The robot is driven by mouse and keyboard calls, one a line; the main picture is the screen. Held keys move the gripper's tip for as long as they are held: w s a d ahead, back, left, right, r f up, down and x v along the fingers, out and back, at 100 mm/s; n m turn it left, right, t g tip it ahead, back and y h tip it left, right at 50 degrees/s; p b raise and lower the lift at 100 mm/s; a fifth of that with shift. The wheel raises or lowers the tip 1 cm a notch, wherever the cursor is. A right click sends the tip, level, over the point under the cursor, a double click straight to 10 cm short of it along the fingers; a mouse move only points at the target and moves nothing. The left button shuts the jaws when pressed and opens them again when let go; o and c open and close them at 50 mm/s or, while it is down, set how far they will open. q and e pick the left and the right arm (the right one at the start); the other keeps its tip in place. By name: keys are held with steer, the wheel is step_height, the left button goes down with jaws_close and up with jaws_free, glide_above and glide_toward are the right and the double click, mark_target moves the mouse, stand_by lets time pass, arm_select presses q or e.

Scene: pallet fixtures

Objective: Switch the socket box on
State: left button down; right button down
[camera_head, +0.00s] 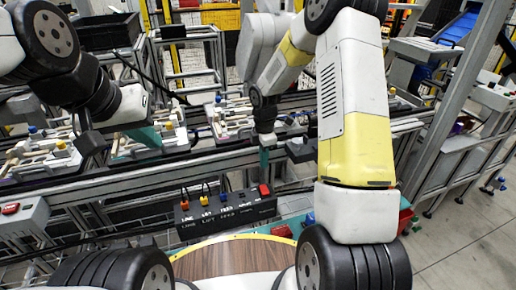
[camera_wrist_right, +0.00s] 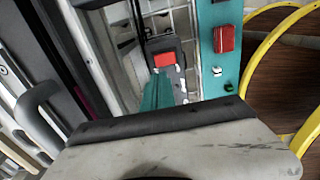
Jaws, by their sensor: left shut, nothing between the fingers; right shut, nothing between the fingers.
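The socket box (camera_head: 226,213) is a long black box with labelled sockets and several coloured plugs on top. Its red switch (camera_head: 264,190) sits at the right end; a red square part, apparently this switch, shows in the right wrist view (camera_wrist_right: 163,60). My right gripper (camera_head: 264,162) is shut and empty, pointing down above and behind the switch end. In the right wrist view its teal fingertips (camera_wrist_right: 157,92) appear just below the red part; contact cannot be told. My left gripper (camera_head: 143,139) is shut and empty, over the fixtures at the left, far from the box.
A round wooden top with a yellow rim (camera_head: 235,239) lies in front of the box. A metal rail (camera_head: 120,183) runs behind it. Pallet fixtures (camera_head: 232,121) with parts stand beyond. A grey box with a red button (camera_head: 20,215) is at the far left.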

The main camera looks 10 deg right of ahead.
mark_target(263, 187)
step_height(263, 187, down, 10)
steer(key=shift+f, duration=0.25)
stand_by(0.3)
steer(key=shift+f, duration=0.25)
steer(key=shift+s, duration=0.1)
steer(key=shift+s+d+r, duration=0.1)
steer(key=shift+s+r, duration=0.2)
steer(key=shift+s, duration=0.35)
